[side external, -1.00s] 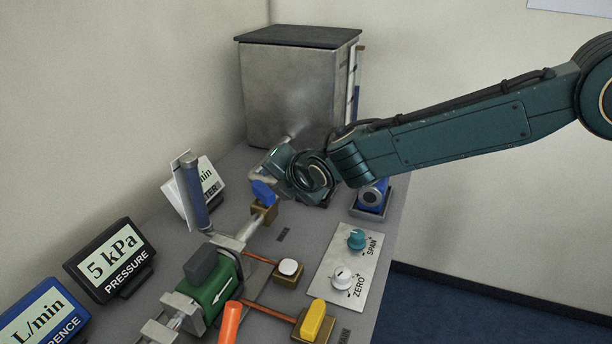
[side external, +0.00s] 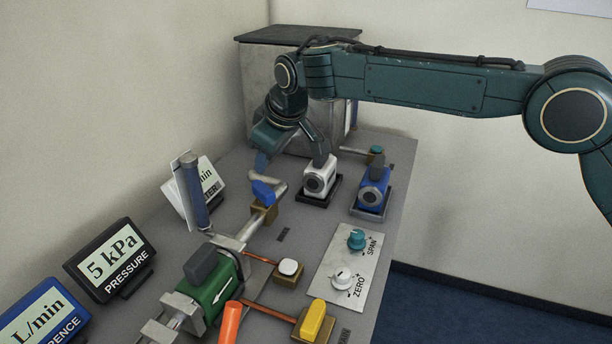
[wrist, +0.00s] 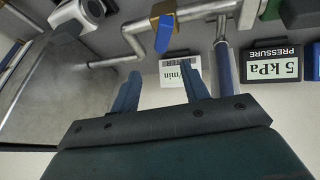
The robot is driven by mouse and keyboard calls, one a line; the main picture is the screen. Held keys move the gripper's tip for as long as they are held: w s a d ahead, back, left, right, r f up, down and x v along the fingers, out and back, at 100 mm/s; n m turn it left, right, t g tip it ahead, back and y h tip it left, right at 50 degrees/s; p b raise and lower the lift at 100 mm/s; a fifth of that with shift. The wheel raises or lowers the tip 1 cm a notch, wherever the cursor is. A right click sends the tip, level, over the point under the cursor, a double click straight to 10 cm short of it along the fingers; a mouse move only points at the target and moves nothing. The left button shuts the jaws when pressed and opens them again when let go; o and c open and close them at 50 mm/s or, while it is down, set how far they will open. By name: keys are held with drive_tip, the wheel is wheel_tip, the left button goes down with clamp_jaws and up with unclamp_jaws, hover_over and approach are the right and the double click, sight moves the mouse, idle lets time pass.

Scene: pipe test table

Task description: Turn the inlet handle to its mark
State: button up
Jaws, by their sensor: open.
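A blue handle (side external: 263,192) sits on a brass valve block (side external: 264,212) in the metal pipe line; it looks like the inlet handle, but no readable label confirms this. A small dark plate (side external: 283,235) lies on the table near it, its text too small to read. My gripper (side external: 291,162) is open and empty, behind and above the blue handle, apart from it. In the wrist view, the two fingers (wrist: 162,72) are spread, and the blue handle (wrist: 163,36) shows beyond their tips. I cannot make out the handle's mark.
A white device (side external: 318,178) stands close to my right finger, with a blue device (side external: 371,190) further right. A blue upright tube (side external: 194,190) rises left of the valve. Yellow (side external: 314,318) and white (side external: 288,267) handles stand nearer. A metal cabinet (side external: 270,75) is behind.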

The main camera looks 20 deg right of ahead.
sight(263, 188)
drive_tip(key=r+m, duration=0.1)
drive_tip(key=m, duration=0.1)
drive_tip(key=r+m+g, duration=0.1)
drive_tip(key=m, duration=0.2)
drive_tip(key=shift+s+d+r, duration=0.2)
drive_tip(key=shift+s, duration=0.2)
drive_tip(key=shift+f, duration=0.15)
drive_tip(key=shift+x, duration=6.8)
drive_tip(key=shift+s, duration=0.1)
drive_tip(key=shift+c, duration=0.4)
drive_tip(key=c, duration=0.9)
